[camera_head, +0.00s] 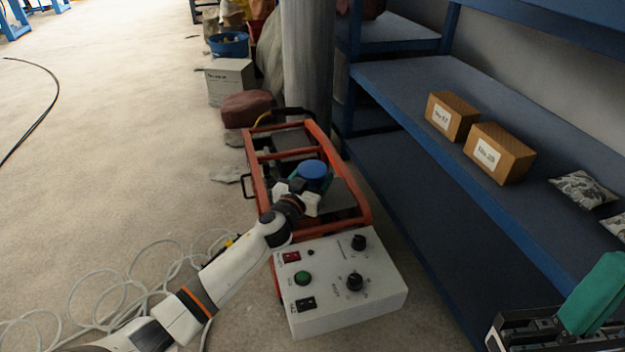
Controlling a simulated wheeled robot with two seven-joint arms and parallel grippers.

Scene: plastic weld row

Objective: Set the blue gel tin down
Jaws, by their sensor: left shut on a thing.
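The blue gel tin (313,169) is round with a blue top. My left arm reaches in from the lower left, and its gripper (309,190) is shut on the tin. The tin is over the orange-red tube frame (365,205) of a machine on the floor. I cannot tell whether the tin touches anything below it. The gripper and arm hide part of the tin's lower side and part of the frame's inside.
A white control box (325,325) with knobs stands at the frame's near end. A blue shelf (400,75) on the right carries two cardboard boxes (499,153) and silvery packets (583,189). A grey column (309,60) stands behind. Pale cable (90,290) lies on the left floor.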

